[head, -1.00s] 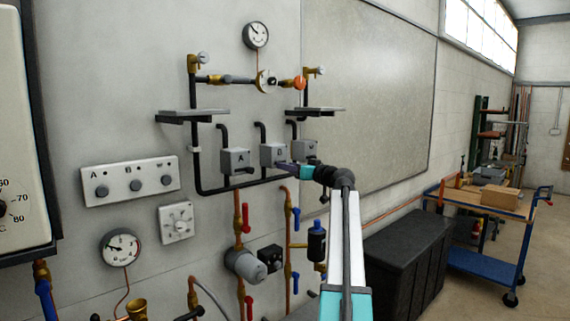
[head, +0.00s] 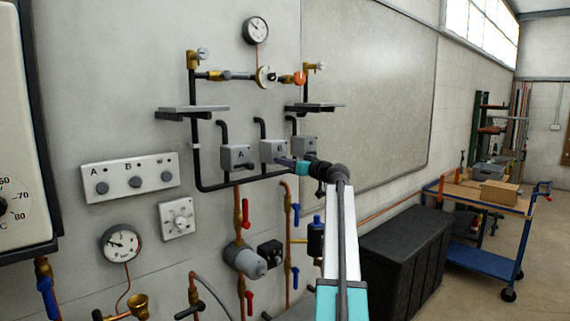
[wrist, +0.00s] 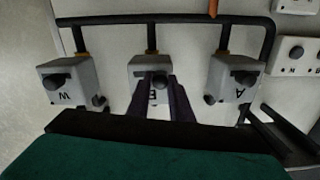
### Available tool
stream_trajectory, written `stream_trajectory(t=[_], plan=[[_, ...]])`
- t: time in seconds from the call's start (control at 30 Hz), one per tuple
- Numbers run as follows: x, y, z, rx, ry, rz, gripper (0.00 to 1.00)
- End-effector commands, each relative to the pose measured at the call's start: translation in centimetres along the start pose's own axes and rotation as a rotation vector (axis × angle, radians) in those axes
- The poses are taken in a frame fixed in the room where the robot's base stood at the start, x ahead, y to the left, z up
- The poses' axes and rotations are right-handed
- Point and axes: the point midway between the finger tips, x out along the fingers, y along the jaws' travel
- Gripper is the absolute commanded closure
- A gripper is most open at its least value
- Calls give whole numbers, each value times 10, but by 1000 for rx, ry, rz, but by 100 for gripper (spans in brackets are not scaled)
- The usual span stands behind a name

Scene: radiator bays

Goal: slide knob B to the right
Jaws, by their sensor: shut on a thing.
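Grey box B (head: 273,150) is the middle one of three boxes on the dark pipework; it also shows, turned upside down, in the wrist view (wrist: 149,68). My gripper (head: 279,161) reaches in from the right to the lower front of box B. In the wrist view its two dark fingers (wrist: 161,80) are on the front of the box and shut on knob B. The fingers hide most of the knob and part of the letter, so its exact place along its travel cannot be told.
Box A (head: 236,157) is left of box B; a third box (head: 305,146) is close on the right. Shelves (head: 192,110) stick out above. A panel with knobs, also lettered A and B (head: 130,177), hangs left. Valves and pipes are below; a dark chest (head: 405,250) stands right.

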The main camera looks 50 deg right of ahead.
Motion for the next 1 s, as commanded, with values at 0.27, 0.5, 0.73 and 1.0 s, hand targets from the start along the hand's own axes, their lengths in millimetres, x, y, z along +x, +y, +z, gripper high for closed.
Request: stream_trajectory(t=[0.27,0.5,0.73,1.0], plan=[[1,12,0,-1,1,-1,100],[1,31,-2,-1,2,0,100],[0,39,-6,0,1,0,100],[-1,40,-8,0,2,3,100]])
